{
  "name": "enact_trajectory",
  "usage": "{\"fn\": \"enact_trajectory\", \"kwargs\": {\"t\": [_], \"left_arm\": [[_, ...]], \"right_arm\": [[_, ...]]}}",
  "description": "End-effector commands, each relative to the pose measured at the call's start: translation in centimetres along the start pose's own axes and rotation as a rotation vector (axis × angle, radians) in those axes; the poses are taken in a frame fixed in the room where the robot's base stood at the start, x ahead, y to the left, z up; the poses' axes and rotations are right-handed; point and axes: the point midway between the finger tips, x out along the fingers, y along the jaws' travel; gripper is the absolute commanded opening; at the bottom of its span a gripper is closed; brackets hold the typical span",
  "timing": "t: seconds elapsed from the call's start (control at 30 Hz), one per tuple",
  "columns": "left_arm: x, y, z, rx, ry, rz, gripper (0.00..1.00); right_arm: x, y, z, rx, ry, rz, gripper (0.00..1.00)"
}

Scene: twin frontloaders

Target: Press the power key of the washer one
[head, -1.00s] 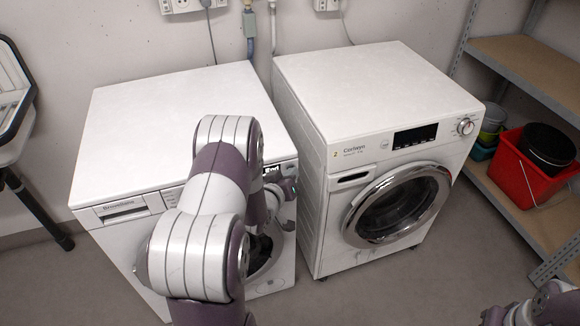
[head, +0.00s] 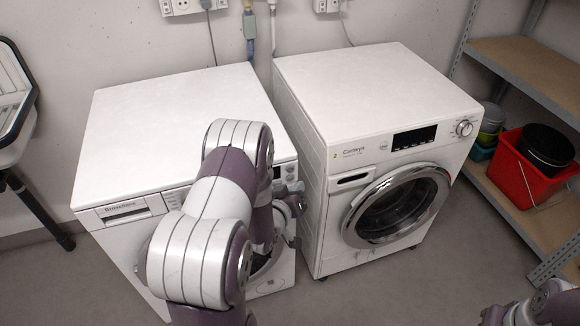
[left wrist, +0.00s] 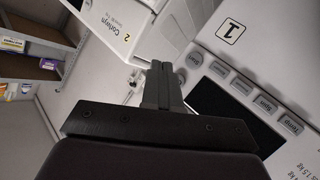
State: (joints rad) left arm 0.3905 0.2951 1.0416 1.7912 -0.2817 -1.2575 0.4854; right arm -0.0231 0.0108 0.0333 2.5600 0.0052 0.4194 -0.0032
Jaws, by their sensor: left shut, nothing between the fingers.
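Washer one (head: 170,110) is the white machine on the left in the head view; its label "1" (left wrist: 231,31) shows in the left wrist view. Its panel there has a dark display (left wrist: 222,105), a row of labelled keys (left wrist: 241,85) and a small round key (left wrist: 193,59) near the panel's end, which looks like the power key. My left gripper (left wrist: 162,68) is shut and empty, its tips just left of that round key; I cannot tell whether they touch the panel. In the head view the left gripper (head: 295,200) is at the washer's front right, and my arm hides much of the front.
A second white machine (head: 375,95), labelled "2", stands to the right across a narrow gap. A shelf (head: 520,60) with a red bucket (head: 525,175) is at the far right. Part of my right arm shows at the bottom right corner.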

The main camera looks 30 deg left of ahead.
Motion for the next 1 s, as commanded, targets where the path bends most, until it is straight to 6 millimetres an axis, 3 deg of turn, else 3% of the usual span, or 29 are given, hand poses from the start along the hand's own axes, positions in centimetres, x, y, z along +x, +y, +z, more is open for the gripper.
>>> {"fn": "enact_trajectory", "kwargs": {"t": [0.2,1.0], "left_arm": [[-1.6,1.2,1.1,0.001,0.000,0.000,0.00],[-2.4,1.7,1.7,0.001,0.001,-0.001,0.00]], "right_arm": [[-0.5,0.0,-0.1,0.000,0.000,0.000,0.43],[-0.6,0.0,-0.1,0.000,0.000,0.000,0.43]]}}
